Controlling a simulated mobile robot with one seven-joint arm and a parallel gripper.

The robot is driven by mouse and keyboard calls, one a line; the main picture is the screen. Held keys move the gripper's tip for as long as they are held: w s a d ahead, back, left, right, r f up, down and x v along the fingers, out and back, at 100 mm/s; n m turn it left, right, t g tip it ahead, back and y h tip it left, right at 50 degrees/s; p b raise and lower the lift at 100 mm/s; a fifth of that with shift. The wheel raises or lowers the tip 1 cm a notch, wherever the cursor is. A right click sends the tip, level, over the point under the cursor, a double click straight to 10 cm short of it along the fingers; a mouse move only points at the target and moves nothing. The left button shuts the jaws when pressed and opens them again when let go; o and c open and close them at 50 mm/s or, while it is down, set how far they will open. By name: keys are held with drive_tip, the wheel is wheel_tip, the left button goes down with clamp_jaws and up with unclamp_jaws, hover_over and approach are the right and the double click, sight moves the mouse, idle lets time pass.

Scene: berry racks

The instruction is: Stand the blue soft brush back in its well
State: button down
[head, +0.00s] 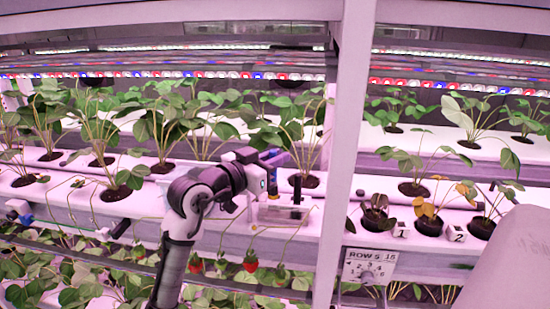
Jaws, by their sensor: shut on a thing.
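My gripper (272,157) is in front of the middle planting channel, left of the white post. It is shut on the blue soft brush (272,182), which hangs roughly upright below the fingers, blue with a yellowish band. The brush is above a small clear holder (284,214) at the channel's front edge. The well itself is too small to make out, and I cannot tell whether the brush tip touches the holder. A dark thin upright tool (297,190) stands just to the right of the brush.
Strawberry plants stand in white channels (60,205) behind and left. A white post (345,120) rises close to the right. Red berries (250,262) hang below the holder. A row sign (369,266) and numbered tags (400,230) are at right.

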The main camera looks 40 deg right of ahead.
drive_tip(key=shift+f+b, duration=1.45)
drive_tip(key=shift+f, duration=0.4)
drive_tip(key=c, duration=0.9)
unclamp_jaws()
drive_tip(key=shift+r, duration=0.1)
drive_tip(key=shift+r+p, duration=2.05)
drive_tip(key=shift+r, duration=0.9)
